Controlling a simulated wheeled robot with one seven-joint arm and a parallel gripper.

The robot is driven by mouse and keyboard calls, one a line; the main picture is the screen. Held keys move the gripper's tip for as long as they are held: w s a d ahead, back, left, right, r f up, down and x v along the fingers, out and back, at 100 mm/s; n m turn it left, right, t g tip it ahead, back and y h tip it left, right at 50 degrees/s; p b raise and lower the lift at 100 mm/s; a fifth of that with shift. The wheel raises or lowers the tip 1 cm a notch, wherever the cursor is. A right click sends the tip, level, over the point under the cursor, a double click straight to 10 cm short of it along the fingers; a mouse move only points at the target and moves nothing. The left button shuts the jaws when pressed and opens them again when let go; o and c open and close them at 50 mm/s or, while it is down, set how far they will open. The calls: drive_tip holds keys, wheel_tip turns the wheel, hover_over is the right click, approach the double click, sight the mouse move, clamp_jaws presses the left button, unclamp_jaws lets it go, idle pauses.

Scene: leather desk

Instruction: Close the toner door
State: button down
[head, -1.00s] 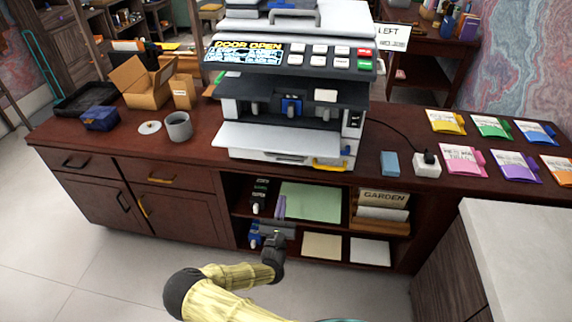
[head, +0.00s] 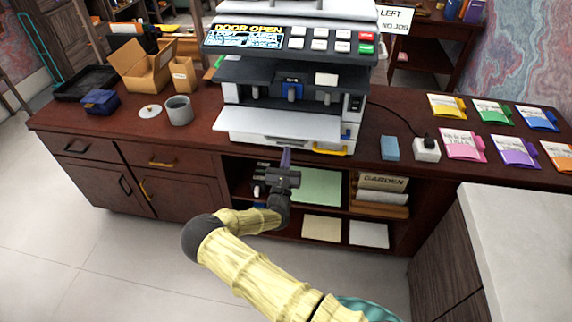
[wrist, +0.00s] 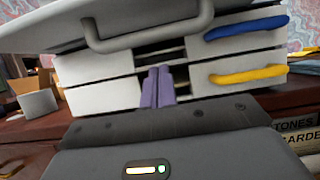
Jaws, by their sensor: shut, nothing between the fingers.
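The printer (head: 232,88) stands on the desk, and its display (head: 247,36) reads "DOOR OPEN". The toner door (head: 275,122) is a pale flap, lowered and sticking out about level from the printer's front. In the wrist view the door's underside (wrist: 50,33) and a grey bar handle (wrist: 145,32) show overhead. My gripper (head: 286,157) is in front of the printer, below the door's front edge. Its purple fingers (wrist: 157,88) are shut together and empty, below the handle and apart from it, as far as I can see.
Drawers with a blue handle (wrist: 246,27) and a yellow handle (wrist: 247,74) are under the door. A grey mug (head: 179,110) stands left, a blue block (head: 389,148) and white socket box (head: 426,150) right. Open shelves are below the desktop.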

sight(278, 129)
drive_tip(key=shift+s+a+r, duration=0.1)
drive_tip(key=shift+s+r, duration=0.15)
drive_tip(key=shift+r, duration=0.75)
drive_tip(key=shift+r+p, duration=0.1)
drive_tip(key=shift+p, duration=0.35)
drive_tip(key=shift+s+r+g+p, duration=0.2)
drive_tip(key=shift+g+p, duration=0.1)
drive_tip(key=shift+p, duration=0.4)
drive_tip(key=shift+a+r+p, duration=0.1)
drive_tip(key=shift+r+p, duration=0.05)
drive_tip(key=shift+p, duration=0.25)
